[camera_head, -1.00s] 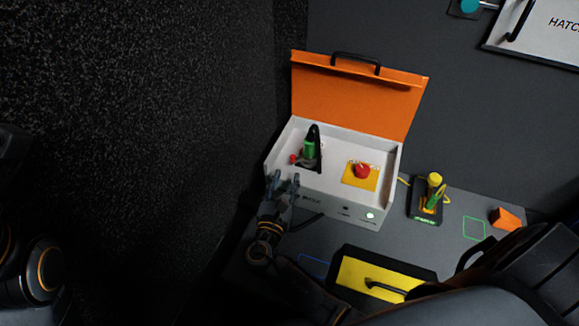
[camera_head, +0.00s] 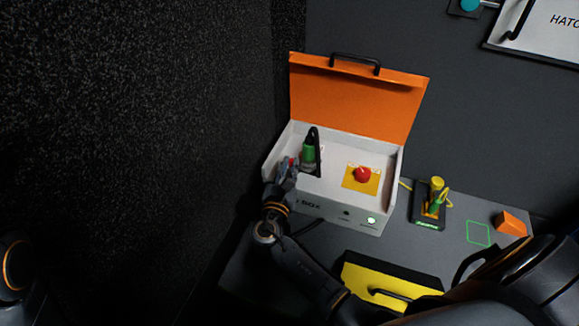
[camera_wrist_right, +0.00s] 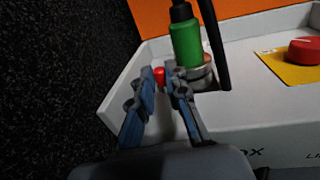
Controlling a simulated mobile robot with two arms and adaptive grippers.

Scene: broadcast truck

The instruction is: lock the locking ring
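A green plug with a black top (camera_head: 309,155) stands upright at the left inside the open box (camera_head: 330,207). In the right wrist view the green plug (camera_wrist_right: 187,42) sits in a metallic ring (camera_wrist_right: 205,70), partly hidden by my finger. A small red knob (camera_wrist_right: 159,77) shows to the left of the ring. My right gripper (camera_wrist_right: 160,70) is open, with its fingertips on either side of the red knob; I cannot tell whether they touch it. In the head view my right gripper (camera_head: 287,170) reaches over the box's front left wall. My left gripper is out of view.
The orange lid (camera_head: 350,100) stands open behind the box. A red button (camera_head: 362,174) on a yellow plate is at the box's right. A black holder (camera_head: 430,217), an orange block (camera_head: 511,223) and a yellow panel (camera_head: 365,284) are on the table. A black cable rises beside the plug.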

